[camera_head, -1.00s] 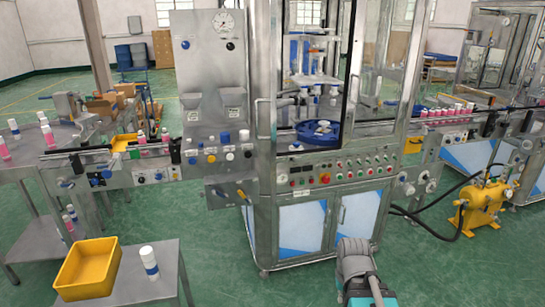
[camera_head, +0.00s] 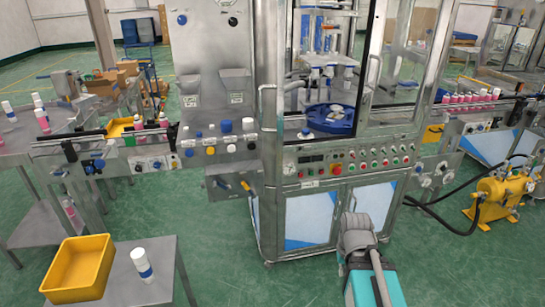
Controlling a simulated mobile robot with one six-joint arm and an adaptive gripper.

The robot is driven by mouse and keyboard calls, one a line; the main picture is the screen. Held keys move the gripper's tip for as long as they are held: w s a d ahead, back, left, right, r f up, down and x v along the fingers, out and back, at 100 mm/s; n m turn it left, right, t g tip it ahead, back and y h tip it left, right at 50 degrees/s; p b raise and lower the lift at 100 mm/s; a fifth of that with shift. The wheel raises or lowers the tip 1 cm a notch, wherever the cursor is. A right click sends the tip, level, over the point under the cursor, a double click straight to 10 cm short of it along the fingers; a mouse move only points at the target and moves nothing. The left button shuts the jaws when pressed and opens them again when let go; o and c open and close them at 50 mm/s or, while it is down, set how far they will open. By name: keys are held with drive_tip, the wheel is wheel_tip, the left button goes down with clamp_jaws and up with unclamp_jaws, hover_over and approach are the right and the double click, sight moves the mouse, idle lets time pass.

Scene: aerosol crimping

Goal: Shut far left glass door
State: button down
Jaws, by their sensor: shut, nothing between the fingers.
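The crimping machine stands in the middle of the view, with glass-panelled doors on its upper cabinet. Its far left door (camera_head: 269,60) shows as a narrow metal strip with a long handle, seen nearly edge-on, so it looks swung open. Beside it, a black-edged opening shows a blue round fixture (camera_head: 332,118) inside. Another glass door (camera_head: 397,70) with a handle is to the right. My gripper is not in view; only part of my arm shows at the bottom, in front of the lower cabinet.
A grey side table (camera_head: 150,291) at lower left holds a yellow bin (camera_head: 78,268) and a white and blue can (camera_head: 142,264). Conveyors with pink cans (camera_head: 472,97) run to both sides. A yellow pump (camera_head: 501,196) with black hoses stands right. Green floor is clear in front.

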drive_tip(key=shift+w+a, duration=0.15)
drive_tip(key=w+a+r+n+t+h+p, duration=0.1)
drive_tip(key=w+a+r+n+t+h, duration=0.15)
drive_tip(key=w+a+r+h, duration=0.35)
drive_tip(key=w+a+r+n+t+h+p, duration=0.1)
drive_tip(key=w+a+r+n+t+h, duration=0.15)
drive_tip(key=w+a, duration=0.55)
drive_tip(key=w+a+r+n+t+h, duration=0.2)
drive_tip(key=a+r+t, duration=0.2)
drive_tip(key=a, duration=0.6)
drive_tip(key=w+a+r+n+t+h, duration=0.1)
drive_tip(key=a+r+t, duration=0.3)
drive_tip(key=a+r, duration=0.5)
drive_tip(key=shift+w+a+n+h+p, duration=0.35)
drive_tip(key=shift+w+a+n, duration=0.35)
drive_tip(key=shift+w+a, duration=0.2)
drive_tip(key=shift+w+d+f, duration=0.1)
drive_tip(key=shift+d, duration=0.05)
